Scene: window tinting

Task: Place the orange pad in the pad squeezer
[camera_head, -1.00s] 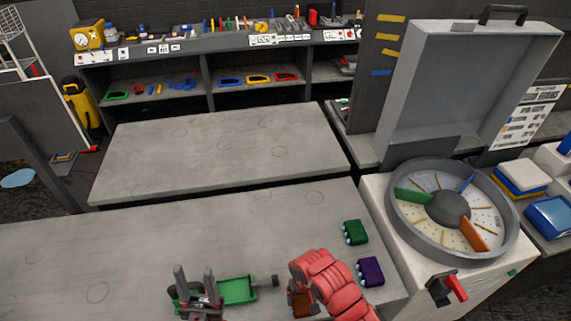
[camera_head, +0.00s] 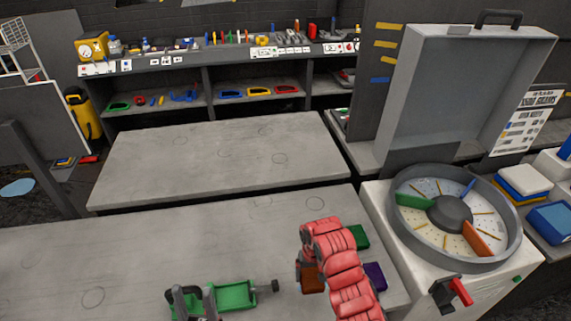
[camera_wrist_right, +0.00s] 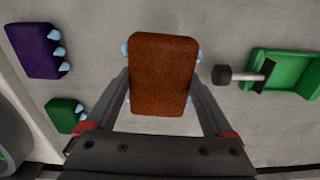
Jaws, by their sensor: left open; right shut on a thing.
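The orange pad (camera_wrist_right: 163,60) is a rust-orange block between the two fingers of my right gripper (camera_wrist_right: 161,88), which is shut on its sides. Pale blue pegs show at its edges. In the head view part of the orange pad (camera_head: 312,278) shows beside my red right arm, which hides the fingers. I cannot tell how far it is above the table. The pad squeezer (camera_head: 236,295), a green tray with a dark-knobbed rod, lies to its left; it also shows in the right wrist view (camera_wrist_right: 290,72). My left gripper (camera_head: 195,302) is open at the squeezer's left end.
A green pad (camera_head: 358,236) and a purple pad (camera_head: 375,275) lie right of the orange pad, partly hidden by my right arm. A round divided tray (camera_head: 408,232) in a white machine stands further right. The grey table (camera_head: 120,250) is clear on the left.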

